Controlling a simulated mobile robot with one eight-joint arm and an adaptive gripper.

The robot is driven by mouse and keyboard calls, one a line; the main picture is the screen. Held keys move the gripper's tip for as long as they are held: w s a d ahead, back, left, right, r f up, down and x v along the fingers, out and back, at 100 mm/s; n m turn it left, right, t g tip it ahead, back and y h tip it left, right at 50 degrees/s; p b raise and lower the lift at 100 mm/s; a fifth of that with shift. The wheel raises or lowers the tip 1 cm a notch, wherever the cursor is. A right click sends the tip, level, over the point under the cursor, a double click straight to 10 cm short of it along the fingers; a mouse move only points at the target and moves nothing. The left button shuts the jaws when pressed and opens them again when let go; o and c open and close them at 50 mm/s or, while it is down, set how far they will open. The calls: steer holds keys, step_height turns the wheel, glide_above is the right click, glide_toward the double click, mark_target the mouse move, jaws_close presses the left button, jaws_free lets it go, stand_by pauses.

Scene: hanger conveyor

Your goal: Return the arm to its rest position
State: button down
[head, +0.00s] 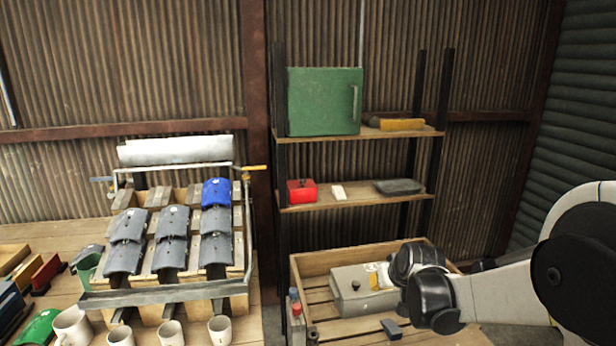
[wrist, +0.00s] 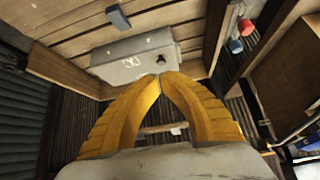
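My gripper (wrist: 160,78) has two yellow fingers whose tips meet in the wrist view, with nothing visible between them. In the head view my gripper (head: 376,277) is small and partly hidden by my dark wrist. My arm (head: 500,292) reaches in from the right, stretched out over the wooden crate (head: 300,262). A grey box (head: 348,296) with a dark knob sits in the crate, just beyond the fingertips in the wrist view (wrist: 130,62). I cannot tell whether the fingers touch it.
A shelf rack holds a green cabinet (head: 322,102), a red box (head: 301,191) and a dark grey slab (head: 398,187). A small blue-grey block (head: 391,329) lies in the crate. On the left, a rack with grey tiles (head: 127,226) and several mugs (head: 171,333) stand on a table.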

steer(key=s+r, duration=0.5)
steer(key=s, duration=0.6)
steer(key=s+r, duration=0.5)
steer(key=s, duration=0.6)
steer(key=s+f+m+g+h, duration=0.1)
steer(key=s+f, duration=0.1)
steer(key=s, duration=0.7)
steer(key=shift+s+a, duration=0.3)
steer(key=shift+s, duration=0.1)
